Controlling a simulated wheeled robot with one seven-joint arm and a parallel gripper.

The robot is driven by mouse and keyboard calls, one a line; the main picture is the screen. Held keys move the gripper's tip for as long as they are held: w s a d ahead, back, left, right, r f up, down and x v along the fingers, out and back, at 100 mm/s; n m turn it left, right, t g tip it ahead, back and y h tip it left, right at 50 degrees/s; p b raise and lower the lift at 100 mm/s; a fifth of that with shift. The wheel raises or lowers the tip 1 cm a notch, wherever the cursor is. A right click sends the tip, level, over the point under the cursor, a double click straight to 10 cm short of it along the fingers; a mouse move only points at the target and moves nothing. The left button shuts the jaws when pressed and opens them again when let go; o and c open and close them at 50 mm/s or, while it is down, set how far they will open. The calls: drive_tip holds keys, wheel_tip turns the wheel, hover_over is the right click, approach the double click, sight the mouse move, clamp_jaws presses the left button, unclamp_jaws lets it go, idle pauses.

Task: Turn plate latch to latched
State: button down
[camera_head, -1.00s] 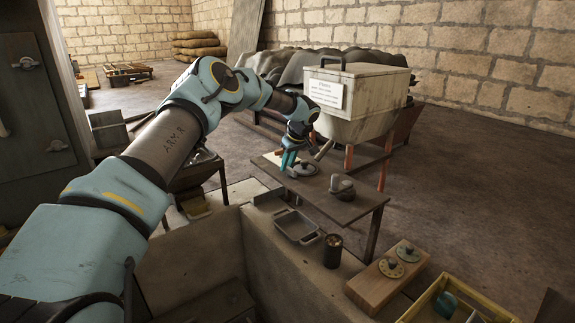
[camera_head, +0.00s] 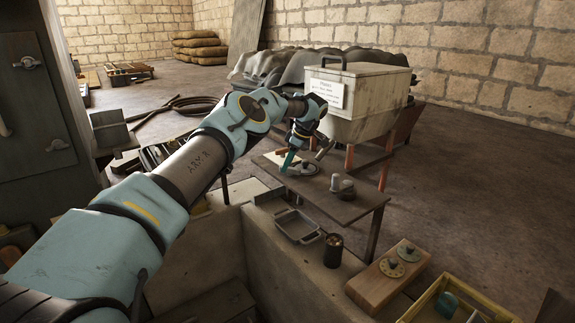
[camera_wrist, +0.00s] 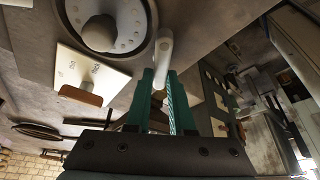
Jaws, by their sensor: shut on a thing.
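In the wrist view, the two teal fingers of my gripper (camera_wrist: 161,76) are closed on the lower end of a pale, rounded lever, which I take to be the plate latch (camera_wrist: 164,48). The latch stands beside a round metal disc (camera_wrist: 128,38) with holes along its rim and a domed centre. In the head view, my gripper (camera_head: 289,162) reaches down, tilted, to the disc (camera_head: 304,168) on the small dark table (camera_head: 345,207). The latch is too small to make out there. The fingertips' exact contact is partly hidden.
A white labelled plate (camera_wrist: 88,75) with a wooden handle lies beside the disc. A grey knobbed part (camera_head: 341,184) sits farther right on the table. A metal tray (camera_head: 297,227), a dark cup (camera_head: 333,250) and a wooden block with dials (camera_head: 388,274) are nearer. A white bin (camera_head: 365,95) stands behind.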

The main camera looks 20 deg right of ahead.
drive_tip(key=shift+n+g, duration=0.3)
drive_tip(key=shift+n, duration=0.2)
drive_tip(key=c, duration=0.8)
unclamp_jaws()
drive_tip(key=shift+r, duration=0.1)
